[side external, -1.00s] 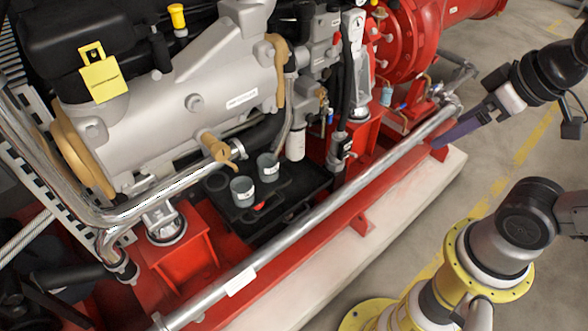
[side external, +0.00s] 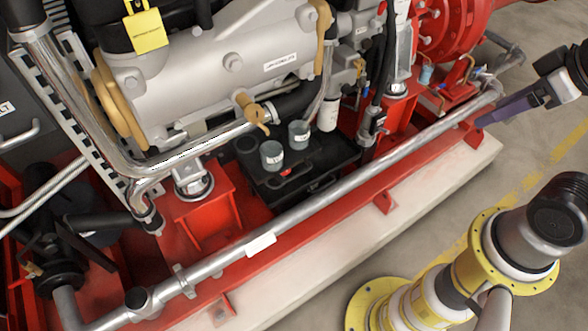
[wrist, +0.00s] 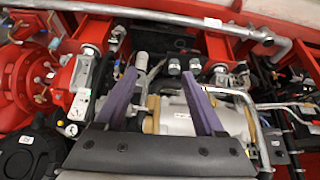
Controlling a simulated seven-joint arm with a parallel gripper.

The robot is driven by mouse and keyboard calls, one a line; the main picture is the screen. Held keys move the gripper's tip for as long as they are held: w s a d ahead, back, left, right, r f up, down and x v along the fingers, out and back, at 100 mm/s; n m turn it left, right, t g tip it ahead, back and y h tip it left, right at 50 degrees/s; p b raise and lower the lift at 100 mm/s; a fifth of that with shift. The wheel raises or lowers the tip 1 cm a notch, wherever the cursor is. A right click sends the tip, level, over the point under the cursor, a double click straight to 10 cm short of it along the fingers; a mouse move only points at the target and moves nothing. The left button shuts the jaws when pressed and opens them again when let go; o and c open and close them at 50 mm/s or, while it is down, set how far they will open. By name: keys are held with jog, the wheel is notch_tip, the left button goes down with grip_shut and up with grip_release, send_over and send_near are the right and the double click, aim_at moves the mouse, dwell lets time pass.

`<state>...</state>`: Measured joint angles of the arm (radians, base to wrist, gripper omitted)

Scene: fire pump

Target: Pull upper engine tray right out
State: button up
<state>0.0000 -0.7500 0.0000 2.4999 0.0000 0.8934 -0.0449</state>
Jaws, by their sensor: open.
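The black engine tray (side external: 318,184) lies low beneath the grey engine, behind the silver rail. It has a handle-like shape at its front edge. Two grey cups (side external: 272,155) (side external: 299,134) stand on it. In the wrist view the dark tray (wrist: 168,44) is near the top centre, with the cups (wrist: 174,66) at its lower edge. My gripper (side external: 482,122) is at the right in the side view, outside the rail and well apart from the tray. In the wrist view its two purple fingers (wrist: 159,78) are spread, with nothing held between them.
A silver rail (side external: 342,188) runs diagonally in front of the tray, above the red frame. A tan-handled valve (side external: 252,112) overhangs the tray's back left. Red mounts (side external: 208,207) flank it.

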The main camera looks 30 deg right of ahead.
jog(key=w+r+n, duration=0.1)
jog(key=w+r, duration=0.1)
jog(key=w+r+n+t, duration=0.1)
jog(key=w+n, duration=0.1)
jog(key=shift+w+d+r, duration=0.15)
jog(key=shift+w+r, duration=0.1)
jog(key=shift+r, duration=0.1)
jog(key=c, duration=0.3)
jog(key=n+g, duration=0.5)
jog(key=n, duration=1)
send_over(297, 174)
jog(key=s, duration=0.3)
notch_tip(297, 174, down, 29)
jog(key=shift+c, duration=0.2)
jog(key=w+f, duration=0.1)
jog(key=f, duration=0.7)
jog(key=w+f, duration=0.1)
jog(key=f, duration=0.4)
jog(key=shift+w+f, duration=0.1)
jog(key=shift+w, duration=0.25)
jog(key=shift+c, duration=0.3)
grip_shut()
